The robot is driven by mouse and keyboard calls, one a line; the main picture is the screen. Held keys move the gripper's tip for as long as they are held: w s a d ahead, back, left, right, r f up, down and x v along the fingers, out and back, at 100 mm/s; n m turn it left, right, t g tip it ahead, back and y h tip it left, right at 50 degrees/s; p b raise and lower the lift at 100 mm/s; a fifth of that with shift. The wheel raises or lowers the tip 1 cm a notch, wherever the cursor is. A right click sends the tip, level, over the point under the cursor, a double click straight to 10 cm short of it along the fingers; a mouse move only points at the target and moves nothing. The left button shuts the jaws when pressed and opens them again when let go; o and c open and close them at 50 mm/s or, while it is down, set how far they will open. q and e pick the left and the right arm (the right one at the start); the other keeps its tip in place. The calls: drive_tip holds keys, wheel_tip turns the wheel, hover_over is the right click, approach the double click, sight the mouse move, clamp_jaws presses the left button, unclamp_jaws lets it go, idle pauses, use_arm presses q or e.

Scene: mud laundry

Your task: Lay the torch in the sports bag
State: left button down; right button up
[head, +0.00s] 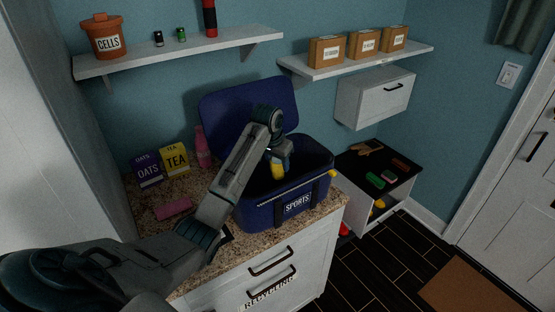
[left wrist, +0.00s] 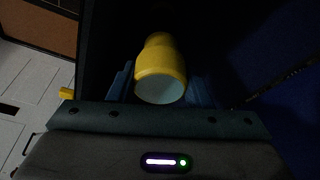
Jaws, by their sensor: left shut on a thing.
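The blue sports bag (head: 262,213) stands open on the granite counter, its lid (head: 235,112) tilted up at the back and a SPORTS label on its front. My left gripper (head: 278,165) is over the bag's opening, pointing down. It is shut on the yellow torch (head: 278,172), whose lower end is at or inside the opening. In the left wrist view the torch (left wrist: 160,70) sits between the fingers (left wrist: 160,88), its pale round end toward the camera. Whether the torch touches the bag's floor is hidden. My right gripper is not in view.
An oats box (head: 148,170), a tea box (head: 175,159), a pink bottle (head: 203,148) and a pink roll (head: 172,209) stand or lie left of the bag. Shelves (head: 180,53) hang above. A low black-topped unit (head: 378,170) with small items is at right.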

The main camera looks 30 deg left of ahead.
use_arm(q)
drive_tip(key=shift+f, duration=0.2)
drive_tip(key=shift+d+r, duration=0.1)
drive_tip(key=shift+s, duration=0.1)
drive_tip(key=shift+f, duration=0.65)
drive_tip(key=c, duration=0.7)
unclamp_jaws()
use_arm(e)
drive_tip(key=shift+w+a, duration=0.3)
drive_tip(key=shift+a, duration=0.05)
